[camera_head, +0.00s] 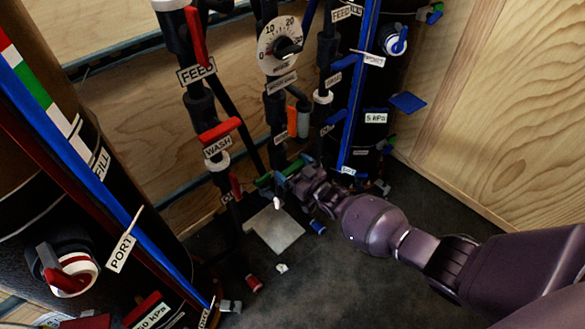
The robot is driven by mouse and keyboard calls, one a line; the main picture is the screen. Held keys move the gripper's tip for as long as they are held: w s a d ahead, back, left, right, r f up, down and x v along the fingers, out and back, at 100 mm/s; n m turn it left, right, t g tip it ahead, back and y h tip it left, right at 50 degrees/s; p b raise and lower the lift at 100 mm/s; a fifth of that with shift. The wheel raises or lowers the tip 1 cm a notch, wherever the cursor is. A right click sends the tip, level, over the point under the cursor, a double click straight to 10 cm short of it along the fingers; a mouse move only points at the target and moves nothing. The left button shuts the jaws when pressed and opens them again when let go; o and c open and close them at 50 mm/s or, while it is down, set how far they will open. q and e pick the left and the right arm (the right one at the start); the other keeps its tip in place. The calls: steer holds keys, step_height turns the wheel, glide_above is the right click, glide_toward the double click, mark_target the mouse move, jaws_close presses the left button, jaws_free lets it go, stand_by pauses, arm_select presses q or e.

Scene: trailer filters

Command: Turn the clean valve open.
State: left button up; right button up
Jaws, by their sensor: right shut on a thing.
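My right arm comes in from the right, and its gripper (275,181) is low among the pipes at the centre. Its jaws are shut on a small green valve handle (293,168); the grip itself is dark and partly hidden by the fingers. No label reading "clean" can be read, so I cannot confirm that this is the clean valve. A small tag (227,197) to the left, below a red handle (235,185), is too small to read. My left gripper is not in view.
A red-handled valve labelled WASH (217,147) and a FEED label (196,71) are on the left pipe. A round dial (281,45) is above. A dark cylinder with a PORT label (122,253) stands at left. Several small fittings lie on the floor (340,270).

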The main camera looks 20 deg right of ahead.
steer(key=shift+n, duration=0.3)
steer(key=n, duration=0.4)
steer(key=shift+s+a+f+n, duration=0.1)
steer(key=shift+f+n, duration=0.05)
steer(key=shift+n, duration=0.15)
steer(key=n+b, duration=0.1)
steer(key=n, duration=0.3)
steer(key=shift+f+n, duration=0.15)
steer(key=shift+n, duration=0.15)
steer(key=n, duration=0.3)
steer(key=shift+a+f+n+b, duration=0.1)
steer(key=shift+n+b, duration=0.2)
steer(key=shift+b, duration=0.1)
steer(key=n+b, duration=0.1)
steer(key=n, duration=0.2)
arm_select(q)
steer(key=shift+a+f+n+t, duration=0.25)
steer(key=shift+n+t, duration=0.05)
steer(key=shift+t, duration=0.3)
arm_select(e)
steer(key=shift+n, duration=0.6)
steer(key=o, duration=0.6)
steer(key=shift+c, duration=0.2)
